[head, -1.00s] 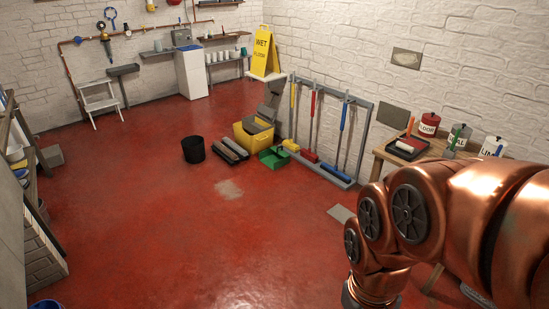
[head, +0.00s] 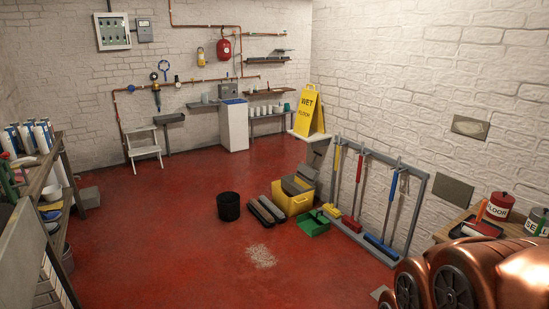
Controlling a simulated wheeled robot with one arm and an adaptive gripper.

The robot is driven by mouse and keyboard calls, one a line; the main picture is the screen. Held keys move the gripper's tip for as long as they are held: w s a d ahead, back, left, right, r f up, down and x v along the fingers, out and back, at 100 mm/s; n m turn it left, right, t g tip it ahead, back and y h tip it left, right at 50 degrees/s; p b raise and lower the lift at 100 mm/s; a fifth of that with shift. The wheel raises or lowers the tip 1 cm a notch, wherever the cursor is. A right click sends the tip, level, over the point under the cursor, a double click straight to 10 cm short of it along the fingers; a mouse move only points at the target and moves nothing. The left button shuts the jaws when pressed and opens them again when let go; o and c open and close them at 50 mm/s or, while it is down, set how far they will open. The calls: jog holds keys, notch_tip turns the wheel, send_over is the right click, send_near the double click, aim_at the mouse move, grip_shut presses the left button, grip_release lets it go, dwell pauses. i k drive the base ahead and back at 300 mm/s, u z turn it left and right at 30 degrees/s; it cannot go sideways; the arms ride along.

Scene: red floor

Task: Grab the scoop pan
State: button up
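The scoop pan appears to be the green pan (head: 311,225) on the red floor. It is right of the middle of the head view, in front of a yellow bucket (head: 294,198) and left of the broom rack. Part of my copper arm fills the lower right corner. My gripper is out of view, so its state does not show. The arm looks well apart from the pan in the picture.
A black bin (head: 229,206) and dark grey trays (head: 265,212) stand left of the pan. A rack (head: 418,196) with several brooms leans on the right wall. The floor (head: 165,255) in front is mostly clear.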

aim_at(313, 222)
jog(key=i, duration=4.35)
jog(key=z, duration=0.1)
